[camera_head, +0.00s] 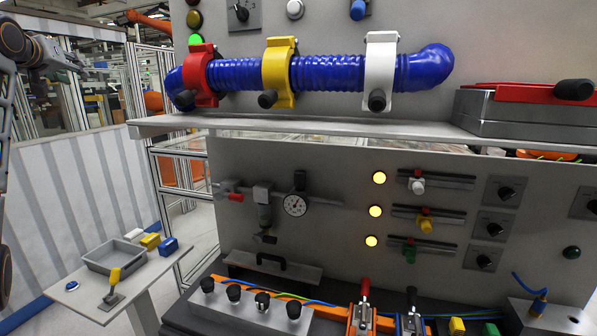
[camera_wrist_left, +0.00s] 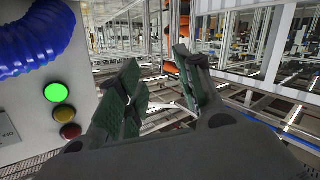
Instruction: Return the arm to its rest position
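My left arm comes in at the left edge of the head view, with its gripper (camera_head: 62,60) in the upper left, left of the panel and apart from it. In the left wrist view the left gripper (camera_wrist_left: 160,85) shows two fingers with green pads, spread apart with nothing between them. Background structures show through the gap. My right gripper and arm are in neither view.
The panel carries a lit green lamp (camera_head: 195,39) and a blue hose (camera_head: 330,73) in red, yellow and white clamps, above a shelf (camera_head: 300,126). A small table (camera_head: 135,275) holds a grey tray (camera_head: 114,256). Open space surrounds the left gripper.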

